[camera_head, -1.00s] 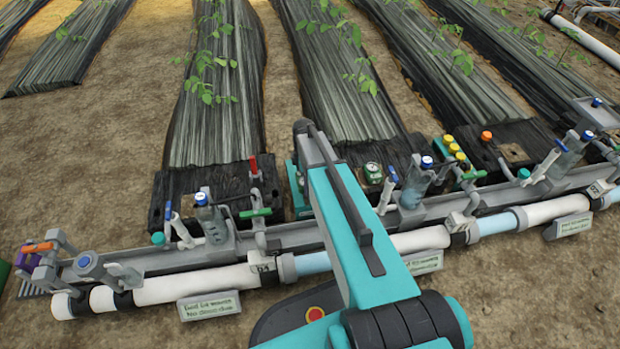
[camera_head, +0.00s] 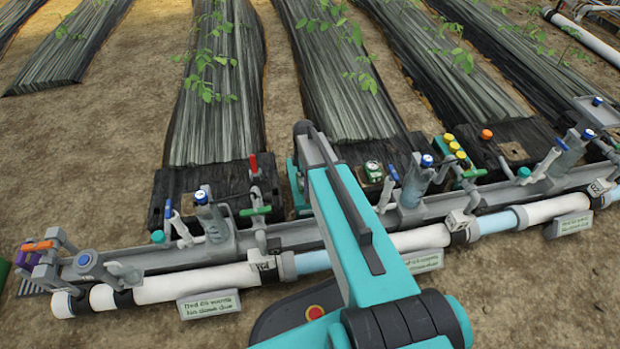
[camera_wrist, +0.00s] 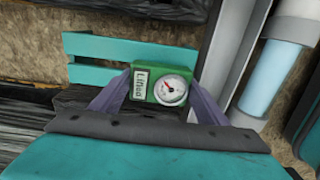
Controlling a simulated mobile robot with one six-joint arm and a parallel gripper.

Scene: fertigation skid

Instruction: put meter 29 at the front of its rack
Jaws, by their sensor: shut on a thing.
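My gripper (camera_wrist: 158,95) is shut on a small green meter (camera_wrist: 148,87) with a round white dial and a white label. One grey finger presses each side of it. The label seems to read "Lifted"; I cannot make out a number 29. A teal flat-barred piece (camera_wrist: 135,48), which looks like a rack, lies just beyond the meter; the gripper hides part of it. Whether the meter touches it I cannot tell. In the head view, a teal piece (camera_head: 296,184) shows left of my arm, which hides my gripper and the held meter.
Another green meter with a dial (camera_head: 373,171) sits on a black mat right of my arm. A grey rail with valves and a white pipe (camera_head: 198,282) with light blue sections runs across the front. Yellow-capped parts (camera_head: 454,148) stand farther right.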

